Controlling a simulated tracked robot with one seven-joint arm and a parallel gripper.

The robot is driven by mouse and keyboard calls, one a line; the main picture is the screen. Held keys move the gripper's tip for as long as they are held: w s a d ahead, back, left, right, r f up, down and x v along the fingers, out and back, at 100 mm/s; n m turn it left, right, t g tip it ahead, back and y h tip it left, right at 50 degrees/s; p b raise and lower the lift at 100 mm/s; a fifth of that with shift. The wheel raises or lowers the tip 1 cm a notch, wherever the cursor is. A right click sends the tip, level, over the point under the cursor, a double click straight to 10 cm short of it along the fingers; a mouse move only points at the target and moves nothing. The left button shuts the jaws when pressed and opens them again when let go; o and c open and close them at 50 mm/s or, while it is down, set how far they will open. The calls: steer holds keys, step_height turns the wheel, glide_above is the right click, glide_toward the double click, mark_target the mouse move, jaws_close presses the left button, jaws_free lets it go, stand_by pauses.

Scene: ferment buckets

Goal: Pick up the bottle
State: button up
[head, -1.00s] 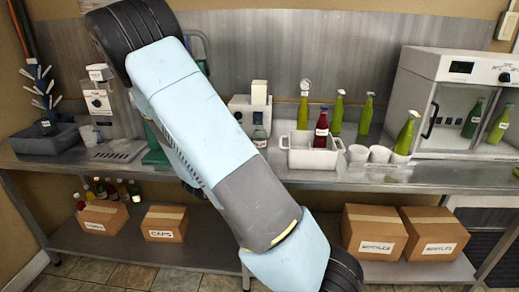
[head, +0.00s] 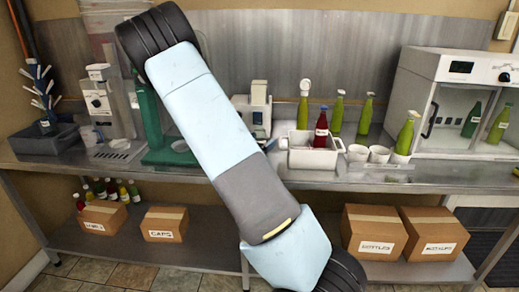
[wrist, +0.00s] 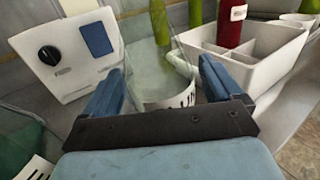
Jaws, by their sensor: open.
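A clear glass bottle (wrist: 148,62) with a white label stands between my fingers in the wrist view; its lower part is hidden by my gripper. My gripper (wrist: 160,85) is open, with one blue finger on each side of the bottle. I cannot tell whether either finger touches it. In the head view my gripper is hidden behind my own arm, and the clear bottle is hard to make out there. A red bottle (head: 321,132) stands in the white divided crate (head: 301,158); it also shows in the wrist view (wrist: 231,22).
A white device (wrist: 68,60) with a dark knob stands left of the clear bottle. The crate (wrist: 275,62) is close on the right. Green bottles (head: 405,135), white cups (head: 379,153) and a glass-door cabinet (head: 455,105) stand further right. Boxes (head: 373,232) sit on the lower shelf.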

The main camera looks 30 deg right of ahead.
steer(key=shift+w+d, duration=0.1)
steer(key=shift+d, duration=0.1)
steer(key=c, duration=1.2)
